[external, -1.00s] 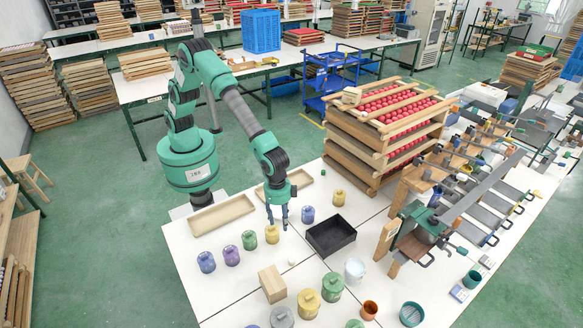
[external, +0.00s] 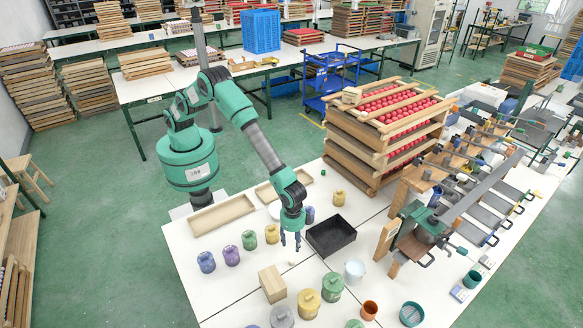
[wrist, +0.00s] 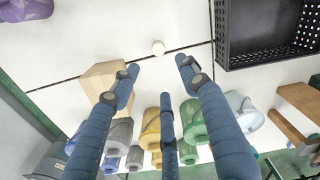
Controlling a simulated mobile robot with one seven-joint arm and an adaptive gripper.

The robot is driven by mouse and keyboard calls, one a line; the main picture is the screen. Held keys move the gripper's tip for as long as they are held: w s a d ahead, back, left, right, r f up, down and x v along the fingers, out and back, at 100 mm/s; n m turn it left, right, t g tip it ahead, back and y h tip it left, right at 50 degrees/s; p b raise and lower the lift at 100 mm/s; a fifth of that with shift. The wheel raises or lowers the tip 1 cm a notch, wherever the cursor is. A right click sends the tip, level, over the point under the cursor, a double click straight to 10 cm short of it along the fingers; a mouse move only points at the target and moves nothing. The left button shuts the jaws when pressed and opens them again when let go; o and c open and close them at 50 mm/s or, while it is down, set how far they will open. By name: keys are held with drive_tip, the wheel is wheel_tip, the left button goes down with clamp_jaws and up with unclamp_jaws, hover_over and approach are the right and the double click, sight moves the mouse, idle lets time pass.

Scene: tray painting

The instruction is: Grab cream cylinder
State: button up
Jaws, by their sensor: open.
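A small cream cylinder (external: 292,263) lies on the white table, just in front of my gripper in the external view. My gripper (external: 291,243) points down above the table, left of the black crate. Its blue fingers (wrist: 160,72) are spread open and empty in the wrist view. I cannot tell the exact height of the fingertips above the table.
A black crate (external: 331,249) stands to the right of my gripper. A wooden block (external: 272,284) sits to the front left of the cylinder. Yellow (external: 309,303) and green (external: 332,287) jars stand in front. Smaller jars, such as a yellow one (external: 272,234), stand to the left.

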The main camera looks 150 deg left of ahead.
drive_tip(key=shift+f, duration=0.15)
hover_over(292, 260)
wheel_tip(292, 260, down, 8)
drive_tip(key=shift+a+f, duration=0.1)
drive_tip(key=shift+f, duration=0.1)
idle(0.5)
drive_tip(key=shift+s+f+b, duration=0.1)
drive_tip(key=shift+f+b, duration=0.3)
drive_tip(key=shift+f, duration=2.15)
drive_tip(key=c, duration=1)
